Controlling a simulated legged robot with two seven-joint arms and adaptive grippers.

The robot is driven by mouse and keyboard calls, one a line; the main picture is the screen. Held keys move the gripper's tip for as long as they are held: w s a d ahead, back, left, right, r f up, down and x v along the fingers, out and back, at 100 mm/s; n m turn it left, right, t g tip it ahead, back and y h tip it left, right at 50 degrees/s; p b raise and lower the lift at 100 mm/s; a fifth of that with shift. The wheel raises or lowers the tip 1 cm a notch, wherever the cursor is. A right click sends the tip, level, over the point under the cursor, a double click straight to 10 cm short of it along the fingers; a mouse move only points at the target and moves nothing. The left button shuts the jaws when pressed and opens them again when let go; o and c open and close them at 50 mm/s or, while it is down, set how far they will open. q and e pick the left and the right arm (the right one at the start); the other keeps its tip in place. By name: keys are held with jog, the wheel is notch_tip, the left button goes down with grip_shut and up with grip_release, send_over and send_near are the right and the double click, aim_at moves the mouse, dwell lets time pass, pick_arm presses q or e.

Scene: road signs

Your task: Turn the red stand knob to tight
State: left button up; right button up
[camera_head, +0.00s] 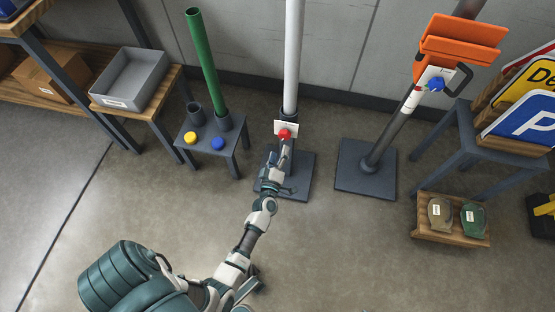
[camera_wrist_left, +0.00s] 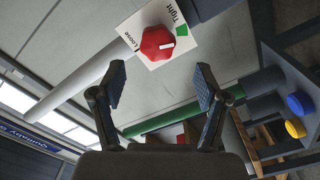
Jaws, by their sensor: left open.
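The red stand knob (camera_head: 284,134) sits on a white card low on the white pole of the middle stand. In the left wrist view the red knob (camera_wrist_left: 153,41) is on its card marked Loose and Tight, with a green patch (camera_wrist_left: 182,30) by Tight. A short white mark on the knob points right, a little below the green patch. My left gripper (camera_wrist_left: 160,82) is open and empty, its fingers spread on either side of the view with the knob ahead of them and apart. It also shows in the head view (camera_head: 279,155), just below the knob. My right gripper is out of view.
A small table (camera_head: 238,157) with a green tube, yellow and blue knobs stands left of the stand. A tilted stand with a blue knob (camera_head: 435,85) and orange sign is to the right. A grey bin (camera_head: 131,80) stands at left. The front floor is clear.

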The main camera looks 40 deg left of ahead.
pick_arm(q)
jog(key=shift+v, duration=1.7)
